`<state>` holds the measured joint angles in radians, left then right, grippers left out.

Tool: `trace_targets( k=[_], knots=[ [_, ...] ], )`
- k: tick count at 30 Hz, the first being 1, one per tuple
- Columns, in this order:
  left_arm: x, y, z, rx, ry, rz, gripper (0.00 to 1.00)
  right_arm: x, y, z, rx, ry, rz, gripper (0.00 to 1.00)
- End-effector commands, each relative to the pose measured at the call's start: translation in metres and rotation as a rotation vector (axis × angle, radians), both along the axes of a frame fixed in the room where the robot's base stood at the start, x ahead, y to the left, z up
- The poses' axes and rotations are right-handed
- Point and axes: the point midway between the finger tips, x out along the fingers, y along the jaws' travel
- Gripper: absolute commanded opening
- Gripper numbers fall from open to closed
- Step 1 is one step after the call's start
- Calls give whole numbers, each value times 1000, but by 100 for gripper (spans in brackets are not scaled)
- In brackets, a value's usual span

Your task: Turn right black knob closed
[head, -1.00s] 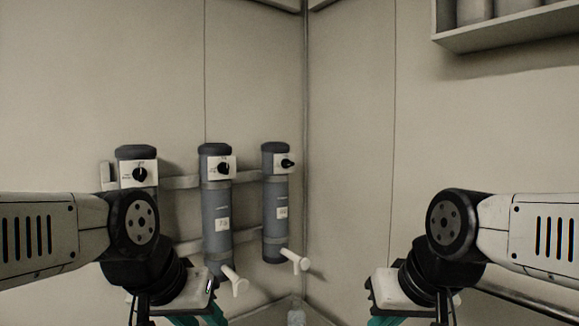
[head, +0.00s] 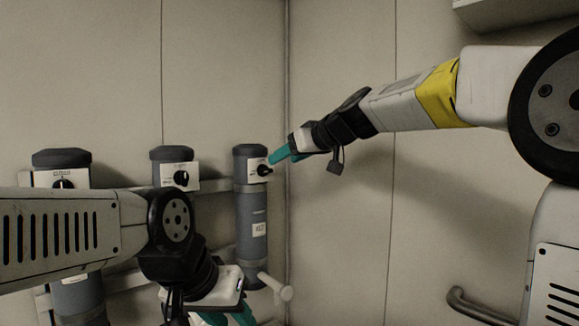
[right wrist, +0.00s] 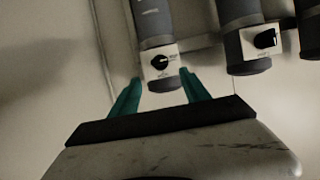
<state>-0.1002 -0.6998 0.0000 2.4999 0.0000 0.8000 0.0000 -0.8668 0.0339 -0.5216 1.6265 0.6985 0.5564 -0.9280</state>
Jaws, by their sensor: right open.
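The right black knob (head: 264,170) sits on a white plate near the top of the rightmost grey canister (head: 251,222); its handle points sideways. My right gripper (head: 280,155) is beside it, up and to the right in the head view, with teal fingers reaching toward it. In the right wrist view the open right gripper (right wrist: 161,88) has its fingers apart, and the knob (right wrist: 160,62) appears ahead between them, apart from both. Nothing is held. My left gripper (head: 226,318) is low in the head view, its teal fingers partly cut off by the bottom edge.
Two other grey canisters with black knobs stand to the left, a middle one (head: 181,177) and a left one (head: 63,182). A white handle (head: 275,287) sticks out below the right canister. The wall corner is just right of it. A handrail (head: 480,306) is at lower right.

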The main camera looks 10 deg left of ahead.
Motion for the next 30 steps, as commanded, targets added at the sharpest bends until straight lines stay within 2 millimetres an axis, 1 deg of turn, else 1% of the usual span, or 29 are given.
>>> trace_targets(
  k=[13, 18, 25, 26, 30],
  knots=[
    [0, 0, 0, 0, 0, 0, 36, 41, 42, -26, -2, 2, 0, 55],
    [0, 0, 0, 0, 0, 0, 36, 48, 48, -29, -1, 2, 0, 55],
    [0, 0, 0, 0, 0, 0, 36, 48, 48, -29, -1, 2, 0, 55],
    [0, 0, 0, 0, 0, 0, 36, 48, 48, -29, -1, 2, 0, 53],
    [0, 0, 0, 0, 0, 0, 36, 48, 48, -29, 0, 3, -1, 25]
  ],
)
